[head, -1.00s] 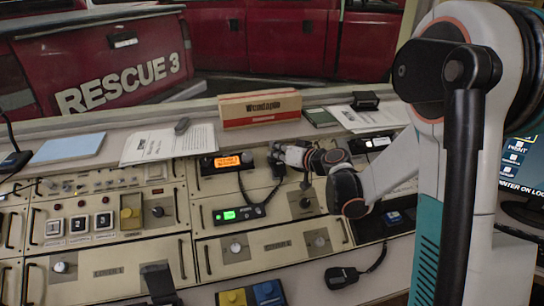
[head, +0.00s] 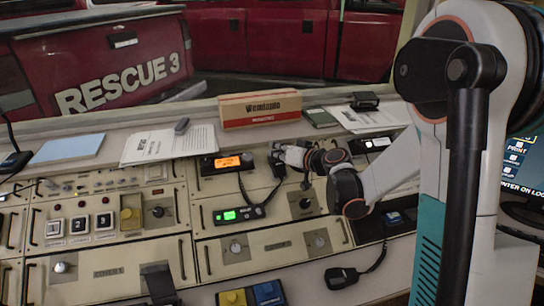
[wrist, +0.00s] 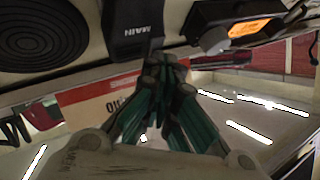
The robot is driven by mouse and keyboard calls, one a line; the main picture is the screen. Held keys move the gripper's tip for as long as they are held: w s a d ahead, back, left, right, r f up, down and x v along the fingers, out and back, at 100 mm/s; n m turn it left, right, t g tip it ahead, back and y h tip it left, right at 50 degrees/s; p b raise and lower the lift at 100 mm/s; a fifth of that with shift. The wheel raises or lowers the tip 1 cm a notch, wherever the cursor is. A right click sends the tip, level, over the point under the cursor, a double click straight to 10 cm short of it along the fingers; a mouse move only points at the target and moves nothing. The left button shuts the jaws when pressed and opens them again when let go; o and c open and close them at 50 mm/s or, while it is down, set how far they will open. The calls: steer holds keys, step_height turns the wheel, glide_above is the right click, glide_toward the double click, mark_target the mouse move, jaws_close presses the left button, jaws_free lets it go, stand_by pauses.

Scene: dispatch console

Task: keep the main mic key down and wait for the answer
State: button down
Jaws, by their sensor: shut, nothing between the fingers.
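The main mic is a dark hand mic labelled MAIN (wrist: 138,22) in the wrist view. In the head view it (head: 277,168) hangs at the console front, beside a radio with a lit orange display (head: 227,162). My gripper (wrist: 165,62) is shut and empty, its green-sided fingers together with their tips at the mic's end. In the head view my gripper (head: 283,152) reaches in from the right at the mic's top. The tips look in contact with the mic, but they hide its key. I cannot tell how far the key is down.
A second radio with a green display (head: 238,214) sits below, a coiled cord near it. Another hand mic (head: 342,278) lies on the front desk. A cardboard box (head: 260,108) and papers (head: 168,144) lie on the ledge behind. A round speaker grille (wrist: 38,32) is beside the mic.

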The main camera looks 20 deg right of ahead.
steer(key=shift+s+r, duration=0.35)
steer(key=shift+r, duration=0.2)
steer(key=s+r+p, duration=0.1)
steer(key=r+p, duration=0.1)
steer(key=s+r+p, duration=0.1)
steer(key=r, duration=0.1)
steer(key=shift+s, duration=0.35)
steer(key=shift+r, duration=0.1)
